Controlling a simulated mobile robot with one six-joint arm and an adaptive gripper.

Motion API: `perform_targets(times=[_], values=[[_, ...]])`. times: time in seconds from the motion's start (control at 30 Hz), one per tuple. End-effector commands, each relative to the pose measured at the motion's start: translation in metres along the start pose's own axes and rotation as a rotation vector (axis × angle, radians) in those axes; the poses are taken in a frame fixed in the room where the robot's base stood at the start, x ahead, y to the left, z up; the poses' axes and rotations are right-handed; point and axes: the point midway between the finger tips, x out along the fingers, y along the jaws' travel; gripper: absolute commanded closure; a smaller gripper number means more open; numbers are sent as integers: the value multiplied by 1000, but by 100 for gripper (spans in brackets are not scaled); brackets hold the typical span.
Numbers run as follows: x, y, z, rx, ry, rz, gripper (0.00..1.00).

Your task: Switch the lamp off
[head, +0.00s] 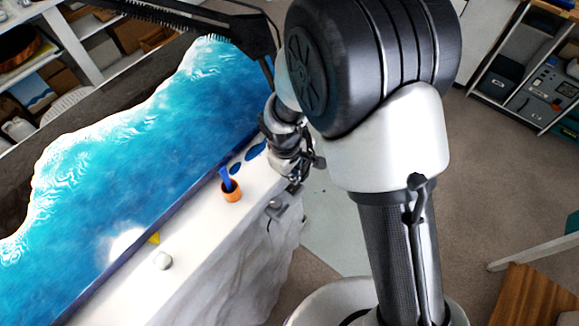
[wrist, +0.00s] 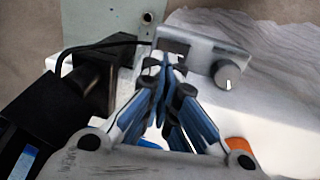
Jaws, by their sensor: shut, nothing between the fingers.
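A black lamp-like fixture (head: 215,28) with a ribbed bar reaches over the blue resin table at the top of the head view. Its lit face does not show. A grey metal plate (wrist: 203,55) with a dark slot or switch and a round knob (wrist: 227,74) sits at the table's edge in the wrist view. A grey knob-like piece (head: 275,207) shows at that edge in the head view. My gripper (wrist: 165,68) is shut and empty, its tips close to the plate's dark part; contact cannot be told. In the head view my gripper (head: 294,186) is partly hidden.
Black boxes (wrist: 106,76) with a cable are left of the plate. Shelves (head: 525,75) stand at right.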

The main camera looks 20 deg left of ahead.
Motion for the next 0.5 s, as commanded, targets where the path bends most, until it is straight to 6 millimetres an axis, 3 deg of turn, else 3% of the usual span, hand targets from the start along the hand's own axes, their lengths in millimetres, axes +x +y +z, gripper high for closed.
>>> perform_targets(times=[0.2, 0.5], values=[[22, 0, 0, 0, -1, 0, 100], [24, 0, 0, 0, 0, 0, 100]])
